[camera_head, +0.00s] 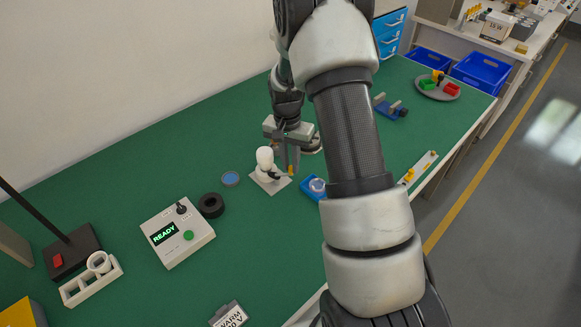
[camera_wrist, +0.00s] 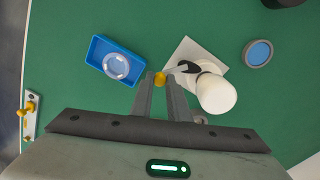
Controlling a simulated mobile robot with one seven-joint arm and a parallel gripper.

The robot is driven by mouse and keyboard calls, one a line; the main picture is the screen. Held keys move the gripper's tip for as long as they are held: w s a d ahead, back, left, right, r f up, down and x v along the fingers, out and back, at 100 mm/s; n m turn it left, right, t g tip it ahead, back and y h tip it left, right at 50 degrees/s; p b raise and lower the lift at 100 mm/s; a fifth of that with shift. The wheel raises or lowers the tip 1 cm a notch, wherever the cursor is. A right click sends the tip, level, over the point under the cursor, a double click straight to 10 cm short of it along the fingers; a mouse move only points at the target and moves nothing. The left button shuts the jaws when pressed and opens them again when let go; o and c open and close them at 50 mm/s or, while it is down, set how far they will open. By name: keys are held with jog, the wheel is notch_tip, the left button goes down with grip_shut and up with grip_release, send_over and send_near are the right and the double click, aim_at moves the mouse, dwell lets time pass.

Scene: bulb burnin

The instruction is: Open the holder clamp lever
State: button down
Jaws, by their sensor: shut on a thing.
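The bulb holder stands on a pale square base plate (camera_head: 270,186) near the middle of the green bench, with a white bulb (camera_head: 265,158) upright in it. Both also show in the wrist view, the plate (camera_wrist: 187,52) behind the bulb (camera_wrist: 215,93). The clamp lever (camera_wrist: 184,67) sticks out sideways from the holder and ends in a yellow knob (camera_wrist: 160,79). My gripper (camera_head: 290,165) points down beside the holder. In the wrist view my gripper (camera_wrist: 160,87) is shut on the yellow knob, its fingertips on either side. The fingers hide part of the knob.
A blue tray (camera_head: 313,187) with a clear round piece lies right of the holder. A blue-topped disc (camera_head: 230,179), a black ring (camera_head: 210,205) and a control box (camera_head: 178,234) reading READY stand to the left. My arm covers part of the bench.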

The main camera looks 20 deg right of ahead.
jog(key=n, duration=0.1)
jog(key=w+n, duration=0.1)
jog(key=n, duration=0.1)
jog(key=n+b, duration=0.1)
jog(key=shift+w+n, duration=0.3)
jog(key=shift+w+a+n+b, duration=0.1)
jog(key=shift+w+n+b, duration=0.35)
jog(key=shift+n, duration=1.05)
jog(key=shift+w, duration=0.15)
jog(key=c, duration=1.7)
grip_release()
